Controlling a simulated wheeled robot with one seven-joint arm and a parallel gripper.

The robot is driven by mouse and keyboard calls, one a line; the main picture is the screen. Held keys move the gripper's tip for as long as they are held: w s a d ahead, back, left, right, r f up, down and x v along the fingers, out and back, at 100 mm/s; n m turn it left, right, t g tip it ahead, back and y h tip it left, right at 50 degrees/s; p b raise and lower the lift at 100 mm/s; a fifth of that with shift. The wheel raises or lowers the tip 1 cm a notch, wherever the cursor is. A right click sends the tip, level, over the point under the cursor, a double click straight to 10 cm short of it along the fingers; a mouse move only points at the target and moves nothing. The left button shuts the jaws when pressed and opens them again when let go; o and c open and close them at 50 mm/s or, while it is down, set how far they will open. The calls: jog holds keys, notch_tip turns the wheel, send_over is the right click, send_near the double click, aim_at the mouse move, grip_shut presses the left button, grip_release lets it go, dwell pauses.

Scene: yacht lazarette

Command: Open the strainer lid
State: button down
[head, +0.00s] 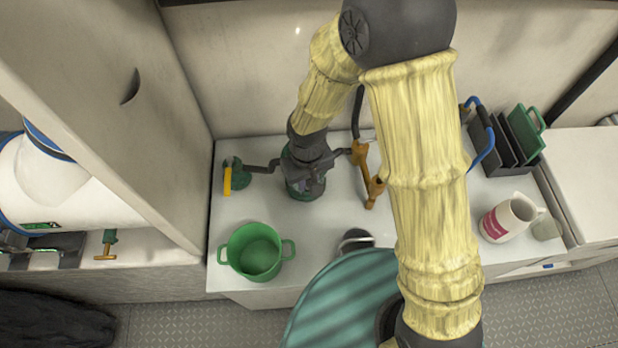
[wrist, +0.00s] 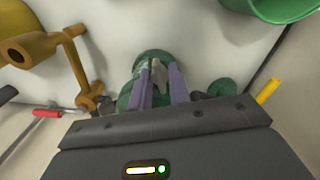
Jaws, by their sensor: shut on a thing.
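The strainer is a green round body standing on the white counter, seen in the head view (head: 304,188) below my wrist and in the wrist view (wrist: 152,58). My gripper (wrist: 158,92) points down at its top, with purple fingers on either side of a thin grey upright grip on the strainer lid (wrist: 158,76). The fingers are shut on this grip. In the head view my wrist hides most of the lid, and I cannot tell whether the lid has turned or lifted.
An orange-brown fitting (head: 368,180) stands close right of the strainer. A green valve with a yellow handle (head: 228,181) is to the left. A green pot (head: 255,252) sits front left. A white jug (head: 507,218) and dark rack (head: 500,150) are at right.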

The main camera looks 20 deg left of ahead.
jog(key=shift+a+r, duration=0.1)
jog(key=p, duration=0.1)
jog(key=r+p, duration=0.1)
jog(key=shift+w+a+r+g+p, duration=0.1)
jog(key=shift+w+r+g+p, duration=0.15)
jog(key=shift+g+p, duration=0.1)
jog(key=shift+f, duration=0.25)
jog(key=shift+w+r, duration=0.1)
dwell(0.7)
jog(key=c, duration=1.4)
grip_release()
jog(key=shift+o, duration=0.5)
notch_tip(320, 180, up, 17)
jog(key=shift+w, duration=0.4)
